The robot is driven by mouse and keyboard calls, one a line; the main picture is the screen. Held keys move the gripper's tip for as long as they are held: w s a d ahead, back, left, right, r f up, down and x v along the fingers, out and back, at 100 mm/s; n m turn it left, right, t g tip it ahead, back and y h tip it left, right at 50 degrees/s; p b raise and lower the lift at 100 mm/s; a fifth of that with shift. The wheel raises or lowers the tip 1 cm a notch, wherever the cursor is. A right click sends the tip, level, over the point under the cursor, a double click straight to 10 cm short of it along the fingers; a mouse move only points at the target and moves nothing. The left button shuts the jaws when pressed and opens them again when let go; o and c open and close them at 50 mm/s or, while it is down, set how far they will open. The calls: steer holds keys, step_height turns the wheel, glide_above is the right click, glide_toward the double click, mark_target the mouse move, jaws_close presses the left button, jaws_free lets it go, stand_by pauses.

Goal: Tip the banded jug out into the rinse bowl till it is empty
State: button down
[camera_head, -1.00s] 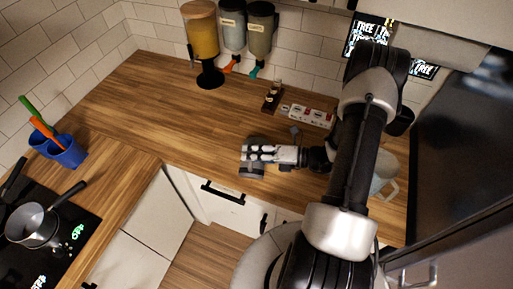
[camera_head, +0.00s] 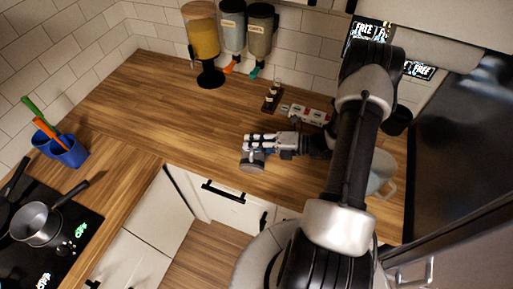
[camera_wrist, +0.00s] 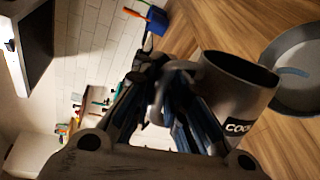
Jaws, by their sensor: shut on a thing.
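My gripper (camera_head: 262,144) is shut on the handle of a grey jug (camera_head: 254,161) above the counter's front part. The wrist view shows the jug (camera_wrist: 233,92) beside my gripper (camera_wrist: 165,85), with a dark label band and an open dark mouth. The jug is tilted; its contents are hidden. A wide, shallow grey bowl (camera_wrist: 288,50), seemingly the rinse bowl, lies beyond and below the jug at the right edge of the wrist view, with a bluish streak inside. In the head view I cannot separate the bowl clearly from the jug.
A pale grey handled vessel (camera_head: 383,174) stands behind my arm. A small bottle rack (camera_head: 272,98) and a red-and-white box (camera_head: 310,113) stand behind my gripper. Dispensers (camera_head: 203,40) line the back wall. A blue utensil holder (camera_head: 64,151) stands left. The counter's left-middle is clear.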

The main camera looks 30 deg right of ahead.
mark_target(250, 161)
steer(key=shift+w+d+r+m, duration=0.3)
steer(key=shift+w+d, duration=0.15)
steer(key=shift+w, duration=0.15)
steer(key=s+a+f+n+b, duration=0.2)
steer(key=s, duration=0.1)
steer(key=s+a+f+n+b, duration=0.1)
steer(key=shift+s+a+t, duration=0.2)
steer(key=shift+t, duration=0.2)
steer(key=shift+r, duration=0.2)
steer(key=shift+s+a+f+n+h+b, duration=0.15)
steer(key=shift+f+n+h+b, duration=0.15)
steer(key=shift+f+n+b, duration=0.15)
steer(key=s+a+f+n+t+b, duration=0.2)
steer(key=s+a+f+n+b, duration=0.4)
steer(key=b, duration=1.1)
steer(key=shift+s+a+f+n+t, duration=0.25)
steer(key=shift+s+f+n, duration=1.15)
steer(key=shift+n, duration=0.85)
steer(key=shift+w+f, duration=0.15)
steer(key=shift+w, duration=0.1)
steer(key=shift+f, duration=0.1)
